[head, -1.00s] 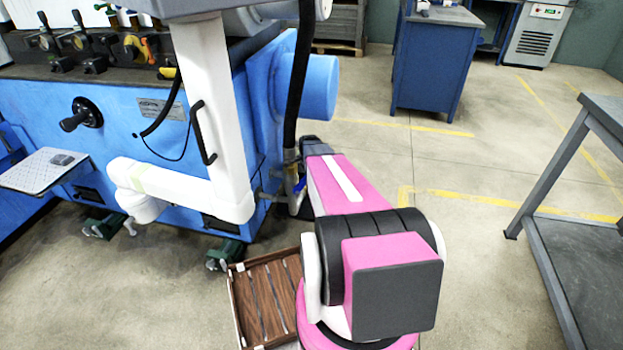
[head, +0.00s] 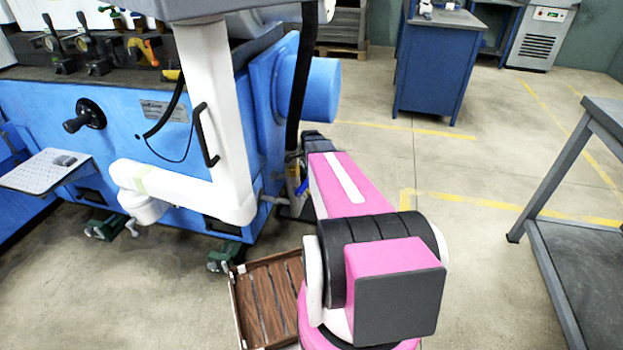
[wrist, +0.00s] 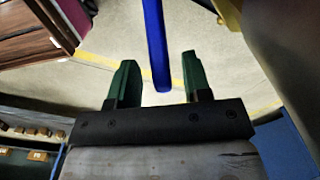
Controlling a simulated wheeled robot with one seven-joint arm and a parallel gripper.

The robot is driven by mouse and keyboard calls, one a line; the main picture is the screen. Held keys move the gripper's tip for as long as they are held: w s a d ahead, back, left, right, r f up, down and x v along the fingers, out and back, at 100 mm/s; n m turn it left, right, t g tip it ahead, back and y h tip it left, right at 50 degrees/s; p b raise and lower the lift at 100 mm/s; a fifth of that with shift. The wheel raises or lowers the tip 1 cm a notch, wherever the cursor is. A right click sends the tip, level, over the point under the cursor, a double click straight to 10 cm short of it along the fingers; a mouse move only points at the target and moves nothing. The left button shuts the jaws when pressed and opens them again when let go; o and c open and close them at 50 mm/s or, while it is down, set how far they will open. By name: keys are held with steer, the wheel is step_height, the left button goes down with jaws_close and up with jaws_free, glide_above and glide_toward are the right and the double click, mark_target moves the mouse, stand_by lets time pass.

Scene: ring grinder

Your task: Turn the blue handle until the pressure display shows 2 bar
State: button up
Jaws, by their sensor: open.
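The blue handle (wrist: 154,45) shows in the wrist view as a long bar coming down from the top edge. Its lower end lies in the gap between the two green fingers of my gripper (wrist: 158,82). The fingers are open, with floor showing on both sides of the bar, and I cannot see either finger touching it. In the head view a small part of the blue handle (head: 302,187) shows beside the dark hose, and my pink arm reaches toward it. My gripper is hidden there behind my arm. I cannot make out a pressure display.
The blue grinder (head: 230,130) stands at left with a black hose (head: 299,80). A wooden crate (head: 268,300) lies on the floor beside my arm. A grey table (head: 575,170) stands at right. Floor between the table and the grinder is open.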

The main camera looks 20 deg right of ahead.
step_height(320, 180, up, 7)
steer(key=shift+a+r, duration=0.1)
steer(key=shift+r, duration=0.1)
stand_by(0.3)
